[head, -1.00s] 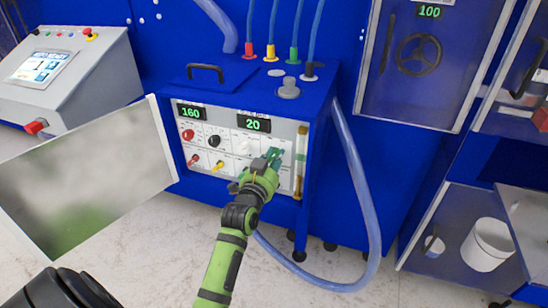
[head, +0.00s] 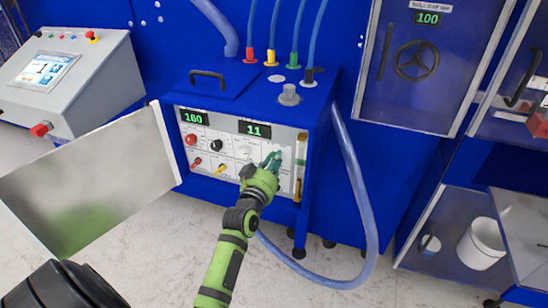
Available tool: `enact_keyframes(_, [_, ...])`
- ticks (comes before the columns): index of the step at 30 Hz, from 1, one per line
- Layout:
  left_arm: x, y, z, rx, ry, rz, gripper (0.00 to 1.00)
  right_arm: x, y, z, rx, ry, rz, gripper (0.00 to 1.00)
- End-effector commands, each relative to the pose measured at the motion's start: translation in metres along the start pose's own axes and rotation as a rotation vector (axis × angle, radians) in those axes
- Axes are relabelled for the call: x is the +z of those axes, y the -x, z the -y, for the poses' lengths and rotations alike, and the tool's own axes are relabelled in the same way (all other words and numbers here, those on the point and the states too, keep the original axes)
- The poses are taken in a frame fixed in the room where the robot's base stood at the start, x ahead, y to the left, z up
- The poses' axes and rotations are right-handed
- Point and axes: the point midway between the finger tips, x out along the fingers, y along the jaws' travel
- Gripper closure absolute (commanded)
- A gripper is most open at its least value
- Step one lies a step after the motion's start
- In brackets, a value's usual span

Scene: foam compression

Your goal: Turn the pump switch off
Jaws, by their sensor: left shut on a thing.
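The blue pump cabinet (head: 318,130) has a white control panel (head: 226,150) with knobs, small switches and two green displays. The left display (head: 194,117) reads 160 and the right display (head: 254,129) reads 11. My left gripper (head: 272,160), with teal fingers, is at the right part of the panel. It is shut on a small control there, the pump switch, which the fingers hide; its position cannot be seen. My right gripper is not in view.
The cabinet's open door (head: 92,185) swings out to the left of the panel. A clear blue hose (head: 362,200) loops down on the right. A grey console (head: 75,80) stands at the left. Pale floor (head: 165,262) is free in front.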

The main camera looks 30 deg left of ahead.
Motion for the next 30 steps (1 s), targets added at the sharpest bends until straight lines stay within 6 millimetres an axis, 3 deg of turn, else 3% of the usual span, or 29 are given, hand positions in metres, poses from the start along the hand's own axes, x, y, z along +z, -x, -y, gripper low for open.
enact_keyframes(15, [-0.004, 0.000, 0.002, 0.000, 0.367, -0.004, 1.00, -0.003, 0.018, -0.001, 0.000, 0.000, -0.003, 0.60])
enact_keyframes(30, [-0.003, 0.000, 0.003, 0.000, 0.451, -0.005, 1.00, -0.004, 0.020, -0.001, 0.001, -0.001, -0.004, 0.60])
